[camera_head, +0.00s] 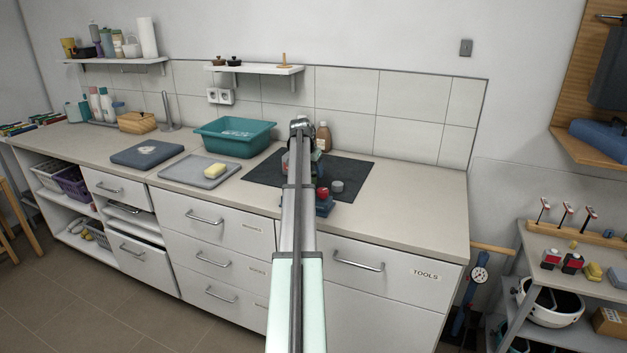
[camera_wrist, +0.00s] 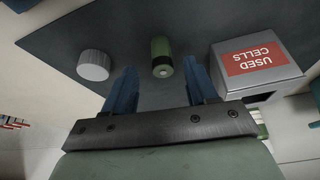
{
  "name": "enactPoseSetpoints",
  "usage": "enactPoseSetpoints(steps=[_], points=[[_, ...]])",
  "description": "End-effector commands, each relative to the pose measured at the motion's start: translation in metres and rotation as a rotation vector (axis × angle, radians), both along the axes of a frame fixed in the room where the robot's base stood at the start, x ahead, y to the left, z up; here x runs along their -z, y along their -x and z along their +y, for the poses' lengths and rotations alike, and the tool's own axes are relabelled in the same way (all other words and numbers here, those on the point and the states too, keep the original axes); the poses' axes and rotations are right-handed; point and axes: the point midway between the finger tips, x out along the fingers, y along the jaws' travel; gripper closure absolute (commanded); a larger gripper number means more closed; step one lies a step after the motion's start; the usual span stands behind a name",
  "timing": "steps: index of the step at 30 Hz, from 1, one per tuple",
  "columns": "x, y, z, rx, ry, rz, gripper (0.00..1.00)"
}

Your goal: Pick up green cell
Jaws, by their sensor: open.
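The green cell (camera_wrist: 162,57) lies on the dark mat (camera_wrist: 65,45) in the wrist view, with its pale end facing my gripper. My gripper (camera_wrist: 159,66) is open, its two blue fingers reaching toward the cell with the cell between and just beyond their tips. Nothing is held in it. Whether a finger touches the cell, and the exact height over the mat, I cannot tell. In the head view my arm covers the middle of the dark mat (camera_head: 353,168), and I cannot make out the green cell there.
A grey box labelled USED CELLS (camera_wrist: 255,68) stands close to the right finger in the wrist view. A ribbed grey cap (camera_wrist: 93,64) is left of the cell; it also shows in the head view (camera_head: 337,187). A teal basin (camera_head: 235,137) and brown bottle (camera_head: 324,137) stand behind.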

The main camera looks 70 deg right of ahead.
Motion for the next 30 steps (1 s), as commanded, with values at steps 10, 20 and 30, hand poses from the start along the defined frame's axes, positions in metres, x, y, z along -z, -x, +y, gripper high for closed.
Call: enactPoseSetpoints(steps=[10, 20, 30], points=[[0.038, -0.001, -0.015, 0.000, 0.000, 0.000, 0.43], [0.038, -0.001, -0.015, 0.000, 0.000, 0.000, 0.53], [0.038, -0.001, -0.015, 0.000, 0.000, 0.000, 0.85]])
